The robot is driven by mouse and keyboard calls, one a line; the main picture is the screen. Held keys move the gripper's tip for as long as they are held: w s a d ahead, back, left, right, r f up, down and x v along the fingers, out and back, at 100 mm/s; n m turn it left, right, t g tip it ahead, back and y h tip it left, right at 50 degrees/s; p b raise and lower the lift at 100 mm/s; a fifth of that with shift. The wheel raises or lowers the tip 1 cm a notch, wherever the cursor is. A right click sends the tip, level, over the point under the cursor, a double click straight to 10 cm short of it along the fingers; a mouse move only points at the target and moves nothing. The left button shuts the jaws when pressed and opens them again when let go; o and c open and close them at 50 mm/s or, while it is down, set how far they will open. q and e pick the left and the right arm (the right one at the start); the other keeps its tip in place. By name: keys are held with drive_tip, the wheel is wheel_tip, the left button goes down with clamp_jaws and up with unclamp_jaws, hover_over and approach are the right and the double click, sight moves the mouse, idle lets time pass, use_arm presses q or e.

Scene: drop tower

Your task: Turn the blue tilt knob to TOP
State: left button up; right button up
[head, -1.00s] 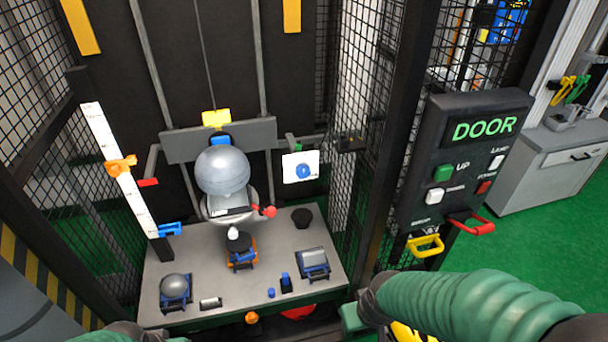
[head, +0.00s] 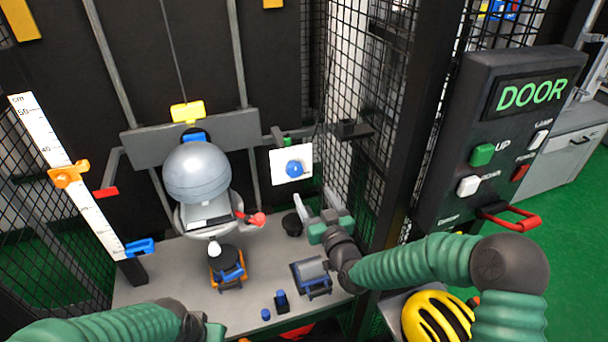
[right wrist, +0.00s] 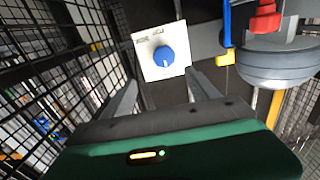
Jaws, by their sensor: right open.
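The blue tilt knob (head: 294,169) sits on a white square plate (head: 279,178) to the right of the grey ball. In the right wrist view the knob (right wrist: 164,56) is ahead of the fingers, with small dark lettering on its plate too small to read. My right gripper (head: 312,213) is open and empty, below and a little right of the knob, not touching it. In the right wrist view its two fingers (right wrist: 160,88) are spread apart below the plate. My left arm shows at the lower left; its gripper (head: 212,333) is only partly visible at the bottom edge.
A large grey ball (head: 197,172) rests on a holder with a red-knobbed lever (head: 256,219). A dark cup (head: 292,225) stands by my right gripper. A mesh cage wall and post (head: 405,140) stand right of the knob, with the DOOR panel (head: 500,130) beyond.

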sight(296, 171)
drive_tip(key=x, duration=0.7)
drive_tip(key=a+x, duration=0.1)
drive_tip(key=x, duration=0.3)
drive_tip(key=shift+a+f+b, duration=0.1)
drive_tip(key=shift+a+b, duration=0.05)
drive_tip(key=shift+b, duration=0.2)
drive_tip(key=shift+w+d, duration=0.2)
drive_tip(key=shift+d, duration=0.05)
drive_tip(key=shift+a, duration=0.3)
drive_tip(key=c, duration=0.6)
drive_tip(key=shift+d, duration=0.1)
drive_tip(key=c, duration=0.7)
use_arm(q)
drive_tip(key=shift+w+a+f, duration=0.1)
drive_tip(key=shift+a+f, duration=0.35)
drive_tip(key=shift+f, duration=0.1)
use_arm(e)
drive_tip(key=shift+c, duration=0.2)
